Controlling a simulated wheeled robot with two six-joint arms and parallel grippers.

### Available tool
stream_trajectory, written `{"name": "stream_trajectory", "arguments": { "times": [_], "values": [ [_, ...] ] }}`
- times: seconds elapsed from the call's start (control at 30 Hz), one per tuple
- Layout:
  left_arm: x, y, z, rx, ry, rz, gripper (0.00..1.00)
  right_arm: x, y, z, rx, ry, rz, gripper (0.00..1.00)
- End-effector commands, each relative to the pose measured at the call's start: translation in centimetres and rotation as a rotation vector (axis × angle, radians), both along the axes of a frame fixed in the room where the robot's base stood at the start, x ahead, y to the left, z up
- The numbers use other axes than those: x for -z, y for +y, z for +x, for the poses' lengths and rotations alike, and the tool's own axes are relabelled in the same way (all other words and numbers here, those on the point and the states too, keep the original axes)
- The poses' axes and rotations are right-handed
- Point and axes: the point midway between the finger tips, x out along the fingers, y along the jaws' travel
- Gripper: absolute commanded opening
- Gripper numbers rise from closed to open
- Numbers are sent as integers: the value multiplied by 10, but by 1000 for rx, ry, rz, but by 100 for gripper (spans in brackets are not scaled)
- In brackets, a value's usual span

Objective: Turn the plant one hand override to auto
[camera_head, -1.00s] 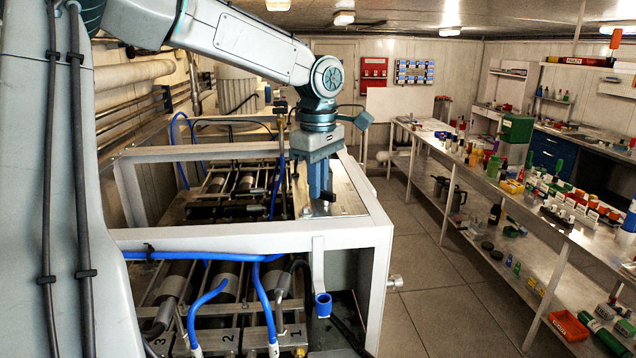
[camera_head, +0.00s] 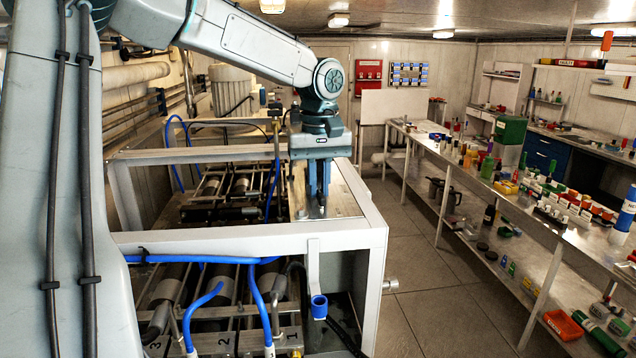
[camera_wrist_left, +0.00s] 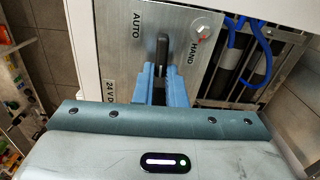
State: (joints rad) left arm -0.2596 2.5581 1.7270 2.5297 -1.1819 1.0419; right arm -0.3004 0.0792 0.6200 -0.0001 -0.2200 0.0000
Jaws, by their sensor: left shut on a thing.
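The override is a black lever handle (camera_wrist_left: 162,50) on a bare metal panel (camera_wrist_left: 180,18). The words AUTO and HAND are printed on either side of it in the left wrist view, and the handle stands between them. My left gripper (camera_wrist_left: 161,82) has its blue fingers shut on the handle. In the head view the left gripper (camera_head: 319,190) points down at the panel (camera_head: 347,200) on top of the white frame. My right gripper is not in view.
The white frame (camera_head: 250,238) surrounds the panel, with blue hoses (camera_head: 200,258) and dark cylinders below. A long bench (camera_head: 470,185) with bottles stands right, beyond a clear floor aisle (camera_head: 425,270).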

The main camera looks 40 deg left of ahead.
Motion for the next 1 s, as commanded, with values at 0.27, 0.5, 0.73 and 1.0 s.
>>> {"name": "stream_trajectory", "arguments": {
  "times": [0.27,0.5,0.73,1.0],
  "values": [
    [0,0,1,62,-1,-1,0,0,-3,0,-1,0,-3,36],
    [0,0,1,71,-1,0,0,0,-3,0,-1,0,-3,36],
    [0,0,1,70,-1,0,19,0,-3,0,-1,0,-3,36],
    [0,0,1,69,-1,0,33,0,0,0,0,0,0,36]
  ]
}}
